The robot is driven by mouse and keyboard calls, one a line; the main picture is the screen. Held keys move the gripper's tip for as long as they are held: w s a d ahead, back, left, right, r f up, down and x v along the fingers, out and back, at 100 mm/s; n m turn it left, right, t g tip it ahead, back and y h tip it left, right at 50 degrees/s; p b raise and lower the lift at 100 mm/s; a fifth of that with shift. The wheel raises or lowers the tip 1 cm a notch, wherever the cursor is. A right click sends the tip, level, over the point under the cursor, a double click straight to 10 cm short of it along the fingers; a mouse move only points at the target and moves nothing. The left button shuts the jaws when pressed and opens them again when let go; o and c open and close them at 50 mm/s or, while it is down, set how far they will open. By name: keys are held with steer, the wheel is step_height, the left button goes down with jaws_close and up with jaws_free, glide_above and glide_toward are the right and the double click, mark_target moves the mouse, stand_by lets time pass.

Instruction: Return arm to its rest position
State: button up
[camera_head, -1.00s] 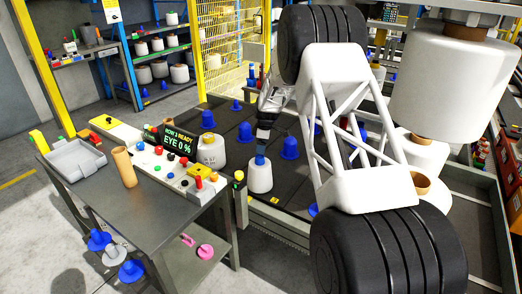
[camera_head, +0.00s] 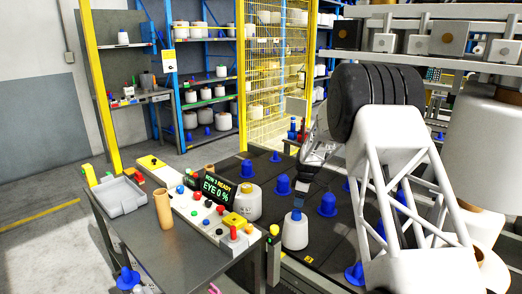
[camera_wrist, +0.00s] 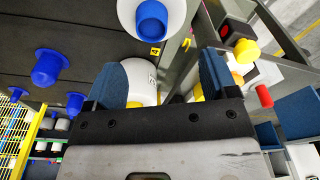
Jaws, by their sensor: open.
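My arm (camera_head: 405,180) shows in the head view as a white lattice link with a black ribbed joint. My gripper (camera_head: 303,190) is small there and appears just above a white bobbin (camera_head: 295,234) with a blue top. In the wrist view my gripper (camera_wrist: 160,82) has its two blue-grey fingers wide apart, with nothing held between them. A white bobbin with a printed mark (camera_wrist: 142,78) shows beyond the fingers, partly hidden by them. The bobbin with the blue top (camera_wrist: 152,18) is at the upper edge of the wrist view.
Several blue pegs (camera_head: 327,204) stand on the dark deck. At left is a grey table with a tray (camera_head: 120,196), a brown tube (camera_head: 164,210) and a button panel (camera_head: 205,215). A yellow mesh fence (camera_head: 275,80) and bobbin shelves stand behind.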

steer(key=s+a+r+m, duration=0.1)
steer(key=s+r+m, duration=0.2)
steer(key=s+r, duration=1)
steer(key=s+a+r+m, duration=0.2)
steer(key=s+r+m, duration=0.2)
steer(key=s+r, duration=0.95)
steer(key=s+f+m+t+h, duration=0.1)
steer(key=s+m, duration=0.6)
steer(key=s, duration=3)
steer(key=shift+s+a+f+t, duration=0.15)
steer(key=shift+a+f+t, duration=0.25)
steer(key=shift+t, duration=0.1)
